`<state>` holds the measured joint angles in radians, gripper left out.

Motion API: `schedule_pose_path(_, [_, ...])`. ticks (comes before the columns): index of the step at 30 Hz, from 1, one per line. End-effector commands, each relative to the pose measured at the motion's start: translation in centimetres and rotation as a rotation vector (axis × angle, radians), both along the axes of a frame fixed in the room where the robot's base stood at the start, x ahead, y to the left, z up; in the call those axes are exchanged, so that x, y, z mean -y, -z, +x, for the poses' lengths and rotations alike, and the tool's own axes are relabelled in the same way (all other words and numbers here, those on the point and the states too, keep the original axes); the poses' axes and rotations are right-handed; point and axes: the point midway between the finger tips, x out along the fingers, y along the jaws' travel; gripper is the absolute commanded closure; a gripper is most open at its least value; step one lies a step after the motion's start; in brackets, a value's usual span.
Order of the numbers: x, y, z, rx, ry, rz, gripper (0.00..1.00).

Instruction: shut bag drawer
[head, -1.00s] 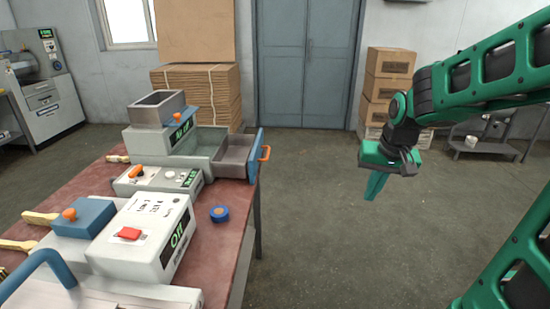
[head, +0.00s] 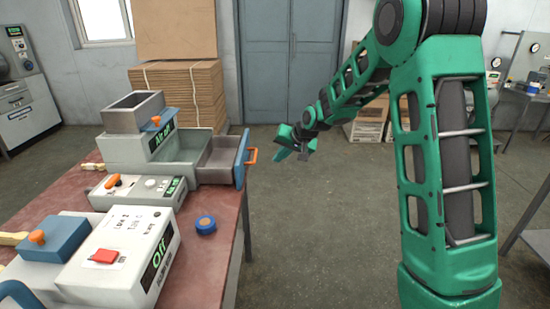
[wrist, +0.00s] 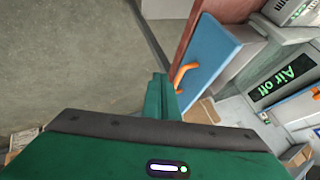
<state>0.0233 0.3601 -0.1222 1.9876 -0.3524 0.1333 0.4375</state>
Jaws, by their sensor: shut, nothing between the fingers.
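The bag drawer (head: 219,160) sticks out to the right from the grey-green machine (head: 142,152) on the table. It is open, with a grey tray, a blue front (head: 242,158) and an orange handle (head: 252,156). My gripper (head: 282,154) is shut and empty, in the air to the right of the handle, with a gap between them. In the wrist view my shut fingers (wrist: 160,92) show in the middle, and the blue front (wrist: 208,62) with its orange handle (wrist: 184,74) lies just to their right, apart from them.
The reddish table (head: 205,262) also holds a press marked Off (head: 120,262), a control box (head: 138,191) and a blue tape roll (head: 205,225). Stacked cardboard (head: 180,95) stands behind. The floor right of the table is clear.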

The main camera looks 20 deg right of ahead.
Motion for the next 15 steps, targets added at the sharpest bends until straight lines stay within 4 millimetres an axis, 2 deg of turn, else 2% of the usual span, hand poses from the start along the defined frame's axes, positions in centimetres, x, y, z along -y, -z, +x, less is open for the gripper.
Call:
schedule_pose_path(12, [-2.0,5.9,4.4,-0.003,-0.004,-0.002,1.00])
schedule_pose_path(15, [-3.4,5.5,5.2,0.001,-0.007,-0.001,1.00])
